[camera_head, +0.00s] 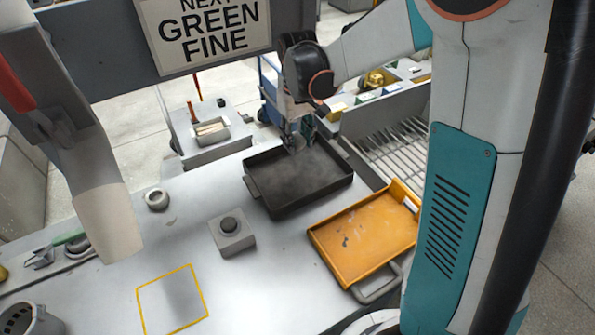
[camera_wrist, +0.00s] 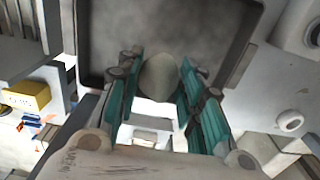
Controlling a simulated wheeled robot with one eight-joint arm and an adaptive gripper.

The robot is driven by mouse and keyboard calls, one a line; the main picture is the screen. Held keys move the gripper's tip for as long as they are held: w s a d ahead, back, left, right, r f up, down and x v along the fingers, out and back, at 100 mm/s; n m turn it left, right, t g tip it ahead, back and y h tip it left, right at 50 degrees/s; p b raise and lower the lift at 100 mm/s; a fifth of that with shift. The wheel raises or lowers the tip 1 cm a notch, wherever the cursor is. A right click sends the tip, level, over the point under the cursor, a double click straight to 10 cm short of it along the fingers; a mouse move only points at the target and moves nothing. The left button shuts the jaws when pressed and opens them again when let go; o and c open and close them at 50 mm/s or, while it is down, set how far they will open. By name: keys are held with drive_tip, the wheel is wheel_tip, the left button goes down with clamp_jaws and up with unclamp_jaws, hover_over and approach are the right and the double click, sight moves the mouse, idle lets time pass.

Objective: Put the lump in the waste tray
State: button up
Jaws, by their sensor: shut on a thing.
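My gripper (camera_wrist: 158,85) is shut on a rounded grey-beige lump (camera_wrist: 158,76), held between its teal-lined fingers in the wrist view. In the head view my gripper (camera_head: 298,138) hangs at the far edge of a black tray (camera_head: 292,206); the lump is hardly made out there. In the wrist view the black tray (camera_wrist: 88,45) lies behind the lump, its grey floor bare. I cannot tell the height of the lump above it. An orange tray (camera_head: 352,252) with a few dark specks lies to the right. No label shows which is the waste tray.
A yellow outlined square (camera_head: 172,300) and a small ring-shaped cup (camera_head: 157,199) are further left. A slatted rack (camera_head: 393,150) lies behind the orange tray. The pale table between is clear.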

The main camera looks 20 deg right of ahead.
sight(298, 175)
wheel_tip(298, 175, down, 12)
drive_tip(key=b, duration=0.3)
drive_tip(key=shift+r, duration=0.25)
drive_tip(key=shift+f, duration=0.15)
drive_tip(key=o, duration=1.1)
